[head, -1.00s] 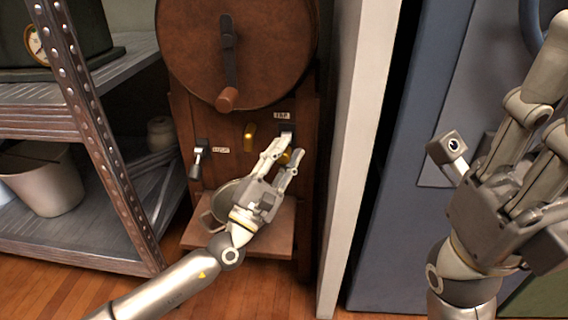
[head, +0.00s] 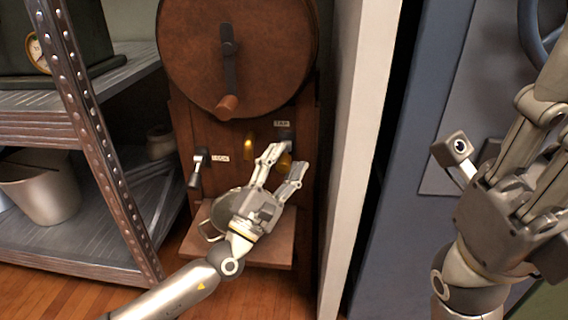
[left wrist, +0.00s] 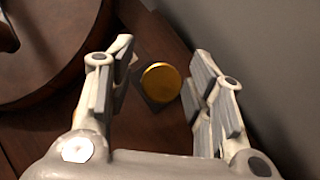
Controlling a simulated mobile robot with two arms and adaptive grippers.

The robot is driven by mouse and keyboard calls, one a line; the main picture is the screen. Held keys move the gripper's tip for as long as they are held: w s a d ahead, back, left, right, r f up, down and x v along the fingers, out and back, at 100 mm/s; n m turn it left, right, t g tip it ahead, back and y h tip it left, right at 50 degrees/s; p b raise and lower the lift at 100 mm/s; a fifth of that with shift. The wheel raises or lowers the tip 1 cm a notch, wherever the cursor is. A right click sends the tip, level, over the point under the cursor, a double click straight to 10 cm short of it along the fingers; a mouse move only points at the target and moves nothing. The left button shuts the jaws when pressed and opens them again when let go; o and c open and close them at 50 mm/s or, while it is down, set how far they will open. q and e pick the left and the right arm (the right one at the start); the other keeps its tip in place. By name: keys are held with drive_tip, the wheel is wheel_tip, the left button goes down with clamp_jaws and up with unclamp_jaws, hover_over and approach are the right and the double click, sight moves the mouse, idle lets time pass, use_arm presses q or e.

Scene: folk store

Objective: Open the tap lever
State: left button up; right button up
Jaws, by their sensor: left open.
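The tap's brass end (head: 285,160) shows below a small tap label (head: 282,124) on the brown wooden stand. My left gripper (head: 284,164) is open in front of it, with its two fingers on either side in the head view. In the left wrist view, a round golden knob (left wrist: 160,82) lies between the spread fingers of my left gripper (left wrist: 160,77). I see a gap on both sides of it there. The fingers partly hide the tap in the head view. My right gripper (head: 510,190) is at the right edge, its fingertips cut off.
A second lever (head: 195,174) with a label and a brass piece (head: 248,142) sit left of the tap. A pot (head: 225,209) stands on the stand's ledge (head: 268,252), below my left gripper. A pale wall edge (head: 352,150) is close on the right; metal shelves (head: 85,130) stand left.

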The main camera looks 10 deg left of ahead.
use_arm(q)
drive_tip(key=v, duration=0.4)
drive_tip(key=shift+s+r, duration=0.1)
drive_tip(key=s+a, duration=0.5)
drive_tip(key=s, duration=0.4)
drive_tip(key=shift+s+a+r, duration=0.15)
drive_tip(key=shift+s+a, duration=0.1)
drive_tip(key=shift+s, duration=0.05)
